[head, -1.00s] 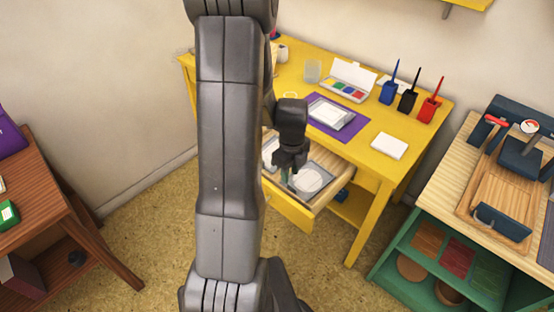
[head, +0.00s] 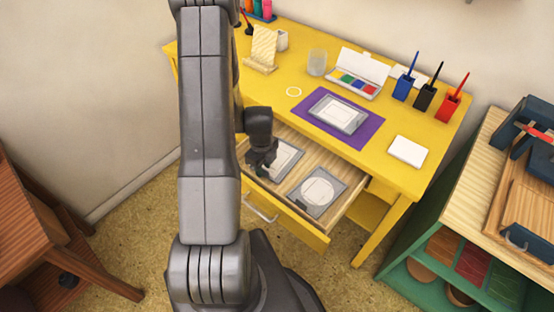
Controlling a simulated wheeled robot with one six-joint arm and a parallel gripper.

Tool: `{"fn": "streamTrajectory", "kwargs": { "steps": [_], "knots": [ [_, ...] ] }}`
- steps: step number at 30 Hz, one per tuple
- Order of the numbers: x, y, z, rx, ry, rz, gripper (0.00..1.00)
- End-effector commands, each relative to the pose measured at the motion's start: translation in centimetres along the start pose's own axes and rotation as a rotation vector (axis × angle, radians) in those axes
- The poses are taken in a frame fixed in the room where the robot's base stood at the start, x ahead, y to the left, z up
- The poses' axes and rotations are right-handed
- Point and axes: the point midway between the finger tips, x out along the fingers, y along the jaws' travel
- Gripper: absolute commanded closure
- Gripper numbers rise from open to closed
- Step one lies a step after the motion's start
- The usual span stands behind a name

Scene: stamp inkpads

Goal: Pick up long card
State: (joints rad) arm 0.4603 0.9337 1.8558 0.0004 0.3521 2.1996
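A yellow desk's open drawer (head: 338,211) holds two grey plates. The left plate (head: 296,154) has a pale, straight-edged piece on it, partly hidden by my gripper. The right plate (head: 325,211) has a pale round piece (head: 318,191). I cannot tell which piece is the long card; the straight-edged one may be it. My gripper (head: 261,172) points down at the left part of the drawer, over or beside the left plate. Its fingers are dark and small, so whether they are open, or touch anything, is unclear.
On the desk lie a purple mat (head: 366,138) with a grey framed card (head: 338,113), a white pad (head: 408,151), a paint box (head: 358,84), a glass (head: 317,62) and brush cups (head: 426,97). A green-framed bench stands right, a brown table left.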

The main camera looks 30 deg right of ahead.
Motion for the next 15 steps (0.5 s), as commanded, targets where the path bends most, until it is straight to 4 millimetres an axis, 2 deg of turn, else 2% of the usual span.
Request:
{"fn": "streamTrajectory", "kwargs": {
  "steps": [5, 13, 15],
  "knots": [
    [1.39, 0.03, -0.05, 0.000, 0.000, 0.001, 0.69],
    [1.53, -0.01, -0.03, 0.000, -0.001, -0.001, 0.69],
    [1.53, 0.00, -0.03, 0.000, -0.001, -0.001, 0.83]
  ]
}}
